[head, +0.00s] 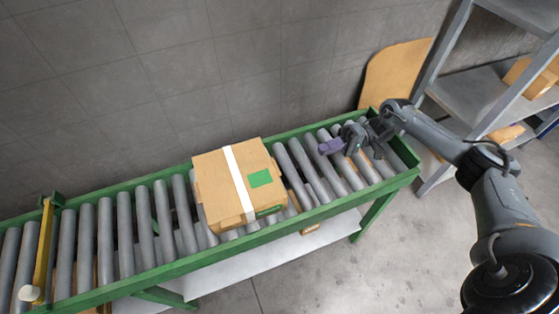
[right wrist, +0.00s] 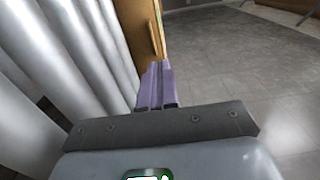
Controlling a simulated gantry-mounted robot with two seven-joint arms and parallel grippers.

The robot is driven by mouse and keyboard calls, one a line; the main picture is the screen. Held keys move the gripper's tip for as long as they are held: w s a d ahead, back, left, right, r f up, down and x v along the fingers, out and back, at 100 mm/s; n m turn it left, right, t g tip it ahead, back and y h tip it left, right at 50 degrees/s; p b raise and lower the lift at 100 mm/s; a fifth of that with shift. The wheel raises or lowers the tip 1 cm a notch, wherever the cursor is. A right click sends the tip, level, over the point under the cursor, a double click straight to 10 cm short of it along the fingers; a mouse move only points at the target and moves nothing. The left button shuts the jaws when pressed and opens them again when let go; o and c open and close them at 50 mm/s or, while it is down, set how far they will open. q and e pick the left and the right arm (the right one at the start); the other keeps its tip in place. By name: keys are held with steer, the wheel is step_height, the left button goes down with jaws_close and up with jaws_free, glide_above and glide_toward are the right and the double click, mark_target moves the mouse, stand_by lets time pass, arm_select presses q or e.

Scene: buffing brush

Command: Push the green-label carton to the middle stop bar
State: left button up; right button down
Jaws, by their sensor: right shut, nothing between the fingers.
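The brown carton (head: 218,187) with a white strip and a green label (head: 260,178) sits on the rollers, near the middle of the head view. A yellow stop bar (head: 43,250) lies across the conveyor at the far left, well apart from the carton. I cannot tell from its looks whether it is the middle one. My right gripper (head: 326,147) is over the rollers to the right of the carton, with a gap between them. Its purple fingers are shut and empty, pointing left. In the right wrist view the carton (right wrist: 138,28) shows beyond the fingers (right wrist: 156,84). My left gripper is not in view.
The roller conveyor has a green frame (head: 165,262). Bare rollers (head: 105,240) lie between carton and yellow bar. A grey shelf rack (head: 482,105) with boxes stands at the right. A tan board (head: 393,72) leans on the wall behind the conveyor's right end.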

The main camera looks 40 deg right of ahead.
steer(key=shift+a+r, duration=0.1)
steer(key=shift+a, duration=0.3)
steer(key=p, duration=0.1)
glide_toward(274, 168)
steer(key=x, duration=0.2)
steer(key=b+x, duration=0.1)
steer(key=x, duration=0.2)
steer(key=shift+w+f, duration=0.1)
steer(key=shift+f, duration=0.1)
steer(key=shift+w+a+b, duration=0.2)
steer(key=shift+a+b, duration=0.2)
steer(key=shift+a, duration=0.15)
steer(key=shift+w+a+r, duration=0.1)
steer(key=shift+w+a, duration=0.05)
steer(key=shift+a, duration=0.1)
